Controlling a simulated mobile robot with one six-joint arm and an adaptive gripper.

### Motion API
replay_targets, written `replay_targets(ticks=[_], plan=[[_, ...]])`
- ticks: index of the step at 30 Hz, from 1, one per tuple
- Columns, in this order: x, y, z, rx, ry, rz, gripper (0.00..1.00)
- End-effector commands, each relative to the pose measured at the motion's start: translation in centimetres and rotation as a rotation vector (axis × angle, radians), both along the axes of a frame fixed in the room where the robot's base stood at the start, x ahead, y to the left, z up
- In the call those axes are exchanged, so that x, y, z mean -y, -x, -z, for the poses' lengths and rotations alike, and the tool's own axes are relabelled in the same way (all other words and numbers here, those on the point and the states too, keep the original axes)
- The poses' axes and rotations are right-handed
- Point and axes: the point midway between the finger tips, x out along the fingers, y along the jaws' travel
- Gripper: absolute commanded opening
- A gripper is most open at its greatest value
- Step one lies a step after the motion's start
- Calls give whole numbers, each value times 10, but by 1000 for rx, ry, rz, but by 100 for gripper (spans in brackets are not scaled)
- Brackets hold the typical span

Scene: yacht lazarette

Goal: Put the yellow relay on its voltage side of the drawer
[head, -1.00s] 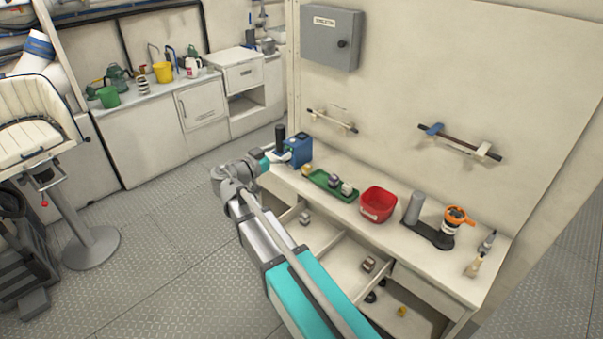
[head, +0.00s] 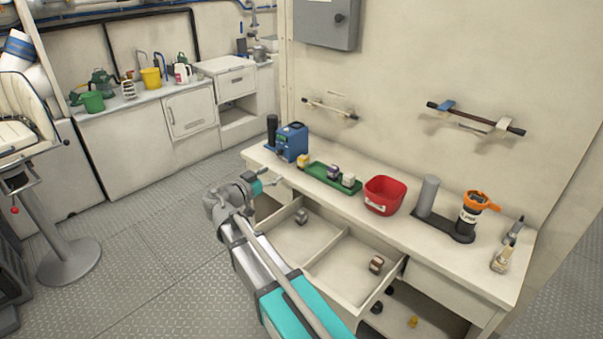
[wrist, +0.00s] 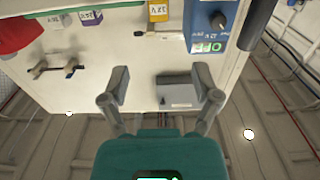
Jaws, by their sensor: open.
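In the wrist view the yellow relay (wrist: 158,10) shows at the top edge, with a white label that seems to read 12 V. The open drawer (head: 345,258) below the counter has a divider (head: 325,246). A grey relay (head: 301,216) lies in its left compartment and a brownish one (head: 376,264) in its right. No voltage marks are readable on the drawer. My gripper (head: 270,184) is open and empty by the counter's front left edge; its fingers (wrist: 163,84) are apart in the wrist view.
A purple relay (head: 333,172) and a white relay (head: 348,181) share the tray. A blue device (head: 291,142) stands to its left, a red bin (head: 384,195) to its right. Further right are a dark stand (head: 445,228) and an orange-topped container (head: 470,215).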

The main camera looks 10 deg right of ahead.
Motion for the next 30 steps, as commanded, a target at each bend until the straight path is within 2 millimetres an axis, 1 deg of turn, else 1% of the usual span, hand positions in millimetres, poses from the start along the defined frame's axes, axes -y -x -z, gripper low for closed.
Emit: replay_targets(ticks=[1,2,17,23,30], plan=[[0,0,5,0,0,0,80],[0,0,5,0,0,0,80],[2,-2,4,0,0,0,80],[15,-11,4,0,0,1,80],[42,-32,4,0,0,2,80]])
